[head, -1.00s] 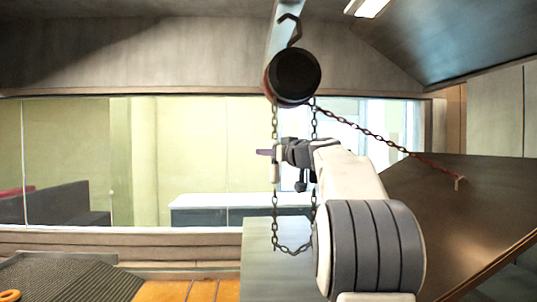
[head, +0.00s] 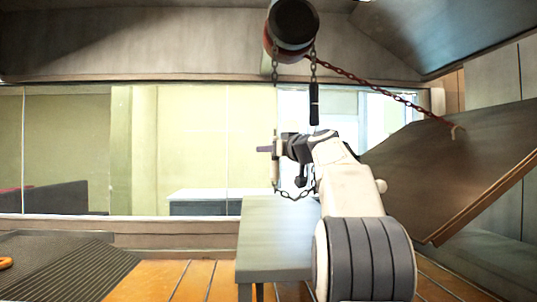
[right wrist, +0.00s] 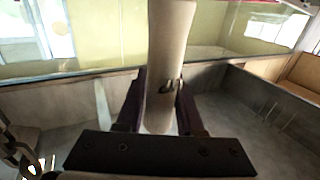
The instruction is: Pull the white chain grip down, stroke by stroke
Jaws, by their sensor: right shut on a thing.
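The white chain grip (head: 275,172) hangs upright on the left strand of a dark chain loop below a dark round pulley (head: 292,25). In the right wrist view it is a pale cylinder (right wrist: 171,45) with a small dark link on its face. My right gripper (head: 271,150) is shut on it, with a dark finger on each side in the wrist view (right wrist: 160,105). A black grip (head: 314,104) hangs on the right strand, above my gripper. The loop's bottom (head: 297,196) is a little below the white grip. My left gripper is not in view.
A reddish chain (head: 370,83) runs from the pulley to a hook on a large tilted brown panel (head: 455,170) at right. A grey-green table (head: 275,240) stands below the loop. A ridged dark mat (head: 65,265) lies at lower left.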

